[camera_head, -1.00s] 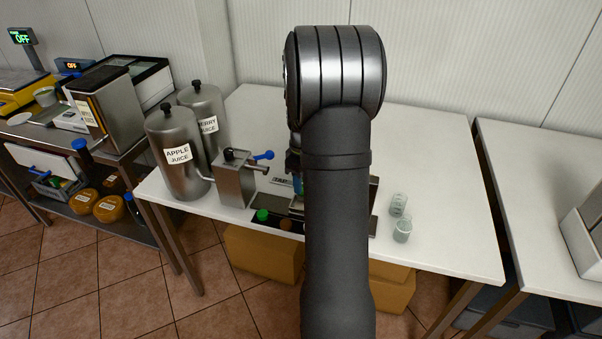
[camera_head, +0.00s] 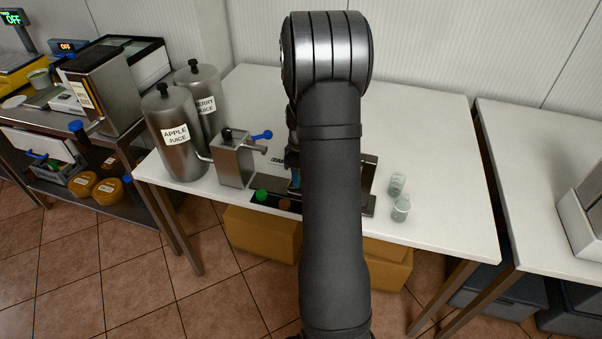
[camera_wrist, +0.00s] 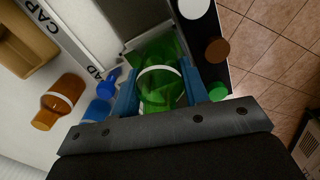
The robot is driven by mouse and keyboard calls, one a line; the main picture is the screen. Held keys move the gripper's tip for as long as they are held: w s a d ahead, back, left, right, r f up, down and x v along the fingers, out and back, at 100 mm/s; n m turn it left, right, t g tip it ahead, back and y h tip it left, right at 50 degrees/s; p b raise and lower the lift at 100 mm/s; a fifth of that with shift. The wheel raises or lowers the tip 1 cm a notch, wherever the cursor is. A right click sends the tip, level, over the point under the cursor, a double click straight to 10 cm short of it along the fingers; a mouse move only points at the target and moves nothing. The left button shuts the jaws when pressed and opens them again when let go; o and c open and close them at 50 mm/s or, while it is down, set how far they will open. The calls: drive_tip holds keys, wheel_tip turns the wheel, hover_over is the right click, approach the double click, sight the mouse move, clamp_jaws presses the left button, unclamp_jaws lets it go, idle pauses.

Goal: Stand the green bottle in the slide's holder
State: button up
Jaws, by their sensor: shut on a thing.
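The green bottle (camera_wrist: 165,92) is see-through and shows in the wrist view between the two blue fingers of my gripper (camera_wrist: 158,78). My gripper is shut on it. A pale ring shows around its near part. Just beyond the bottle is a grey metal channel, the slide (camera_wrist: 148,14), with a squared frame at its near end that looks like the holder (camera_wrist: 133,46). The bottle overlaps this frame in the picture; I cannot tell whether it is seated or above it. In the head view my arm hides the gripper, the bottle and most of the slide.
White, brown and green caps (camera_wrist: 217,91) sit in a dark strip beside the slide. A brown bottle (camera_wrist: 62,100) and blue pieces (camera_wrist: 98,110) lie left of my gripper. Juice tanks (camera_head: 174,135) stand left, two glasses (camera_head: 400,208) right. The table's back right is clear.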

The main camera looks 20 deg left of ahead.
drive_tip(key=shift+f, duration=0.2)
idle(0.4)
drive_tip(key=o, duration=1.4)
drive_tip(key=shift+c, duration=0.2)
drive_tip(key=shift+r, duration=4)
drive_tip(key=shift+f, duration=4)
